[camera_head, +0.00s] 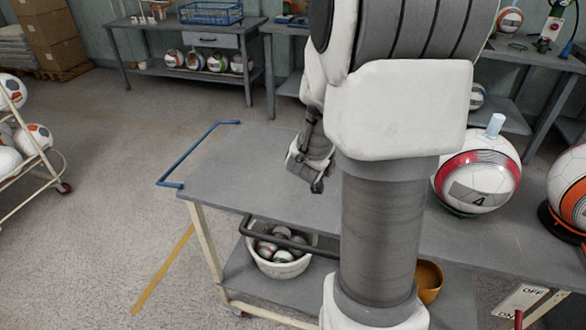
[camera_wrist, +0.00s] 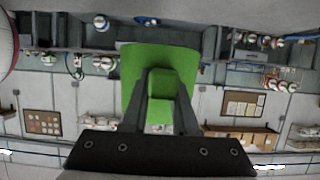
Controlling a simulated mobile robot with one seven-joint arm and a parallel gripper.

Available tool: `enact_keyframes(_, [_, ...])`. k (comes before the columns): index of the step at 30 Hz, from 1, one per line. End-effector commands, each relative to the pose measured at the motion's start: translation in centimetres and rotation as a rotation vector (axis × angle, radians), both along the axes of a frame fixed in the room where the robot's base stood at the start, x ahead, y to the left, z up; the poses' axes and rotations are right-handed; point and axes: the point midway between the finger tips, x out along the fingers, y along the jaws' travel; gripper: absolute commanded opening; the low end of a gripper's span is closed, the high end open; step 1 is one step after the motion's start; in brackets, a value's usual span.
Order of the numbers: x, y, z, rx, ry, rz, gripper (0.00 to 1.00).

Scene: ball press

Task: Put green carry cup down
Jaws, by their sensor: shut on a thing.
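The green carry cup (camera_wrist: 160,58) fills the middle of the wrist view. A green block-like part of it sits between the two dark fingers of my gripper (camera_wrist: 161,84), which is shut on it. In the head view my arm covers much of the middle, and I cannot make out the green cup there. What lies directly beneath the cup is not clear in the wrist view.
A grey workbench (camera_head: 236,183) has bare top at its left. A ball marked 4 (camera_head: 478,186) with a pale cylinder (camera_head: 495,125) on top stands at right. A white basket of balls (camera_head: 267,266) and a brown bowl (camera_head: 429,281) are on the lower shelf.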

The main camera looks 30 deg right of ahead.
Motion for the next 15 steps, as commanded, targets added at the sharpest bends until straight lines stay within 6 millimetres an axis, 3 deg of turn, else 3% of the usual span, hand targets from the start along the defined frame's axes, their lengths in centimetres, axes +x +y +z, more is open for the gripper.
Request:
enact_keyframes(9, [4.0,6.2,-4.7,0.002,0.003,0.006,0.0])
enact_keyframes(15, [5.3,8.3,-6.1,0.0,0.001,0.003,0.0])
